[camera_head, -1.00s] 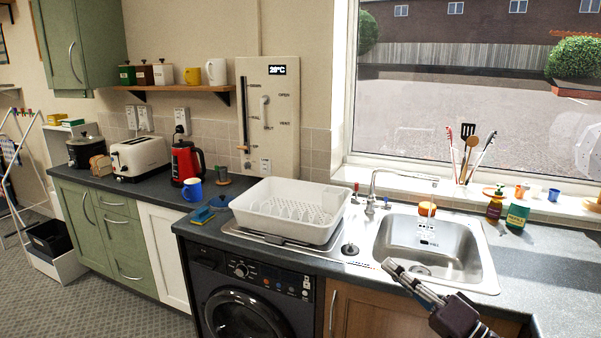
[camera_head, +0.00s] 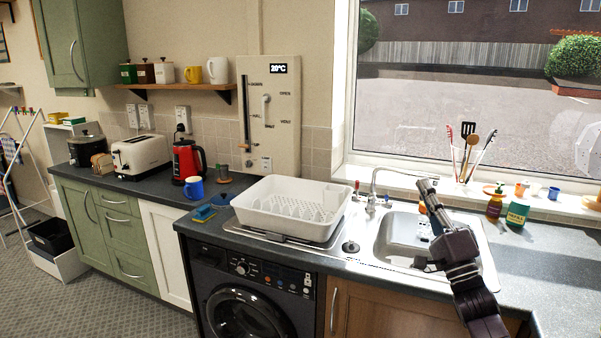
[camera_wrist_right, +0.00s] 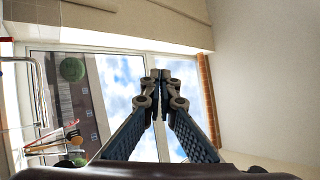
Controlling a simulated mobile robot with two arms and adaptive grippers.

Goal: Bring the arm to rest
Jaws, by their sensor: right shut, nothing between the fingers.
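My right gripper (camera_head: 428,186) is raised in front of the sink (camera_head: 400,237) in the head view, its fingers pointing up. It is shut and empty. My dark right forearm rises from the lower right and hides part of the basin. In the right wrist view the gripper's two fingers (camera_wrist_right: 160,78) meet at their tips, with the window and sky behind them. My left gripper is not in view.
A white dish rack (camera_head: 290,213) stands left of the sink. The chrome tap (camera_head: 374,185) is close to the gripper. A utensil holder (camera_head: 463,178), a green bottle (camera_head: 518,212) and a soap bottle (camera_head: 495,204) stand to the right. The right counter (camera_head: 555,255) is clear.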

